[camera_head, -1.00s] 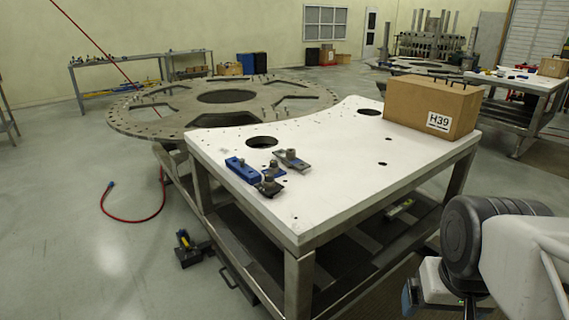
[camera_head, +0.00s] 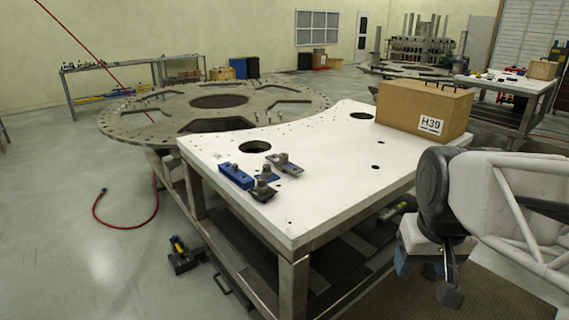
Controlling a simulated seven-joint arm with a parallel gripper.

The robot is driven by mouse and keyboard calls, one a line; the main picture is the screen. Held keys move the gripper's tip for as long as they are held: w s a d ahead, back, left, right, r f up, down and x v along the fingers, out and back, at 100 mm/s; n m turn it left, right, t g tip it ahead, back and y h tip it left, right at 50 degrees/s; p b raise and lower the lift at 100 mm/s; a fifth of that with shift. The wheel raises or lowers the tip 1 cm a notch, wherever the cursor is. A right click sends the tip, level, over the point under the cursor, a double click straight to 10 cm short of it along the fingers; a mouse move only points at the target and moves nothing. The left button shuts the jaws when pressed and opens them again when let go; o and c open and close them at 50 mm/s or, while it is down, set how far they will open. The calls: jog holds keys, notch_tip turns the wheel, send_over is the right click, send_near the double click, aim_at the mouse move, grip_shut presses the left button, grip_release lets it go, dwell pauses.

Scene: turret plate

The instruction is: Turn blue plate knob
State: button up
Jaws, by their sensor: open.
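A long blue plate (camera_head: 234,177) lies near the left edge of the white table, with a small dark knob (camera_head: 236,167) standing on it. Just right of it lie dark metal clamp pieces (camera_head: 262,190) and a second, smaller blue piece (camera_head: 267,175) with its own knob. A grey clamp (camera_head: 285,164) lies behind them. My gripper (camera_head: 427,276) hangs at the lower right, off the front right side of the table and well away from the blue plate. Its fingers are apart and nothing shows between them.
The white table (camera_head: 330,170) has round holes and much bare top. A cardboard box (camera_head: 400,105) marked H39 stands at its back right. A large round turret plate (camera_head: 150,105) lies behind. A red hose (camera_head: 130,226) and a tool (camera_head: 182,255) are on the floor at left.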

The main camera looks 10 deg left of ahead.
jog(key=w+a+r+n, duration=0.1)
jog(key=w+a+r, duration=0.2)
jog(key=w, duration=0.7)
jog(key=w+a+r+n, duration=0.2)
jog(key=w+a+r, duration=0.1)
jog(key=w, duration=0.6)
jog(key=n+g, duration=0.2)
jog(key=n, duration=0.5)
send_over(267, 166)
notch_tip(267, 166, down, 14)
jog(key=shift+s+d, duration=0.15)
jog(key=shift+a+f, duration=0.15)
jog(key=shift+a, duration=0.1)
jog(key=shift+f, duration=0.15)
jog(key=shift+f, duration=3.8)
jog(key=c, duration=0.9)
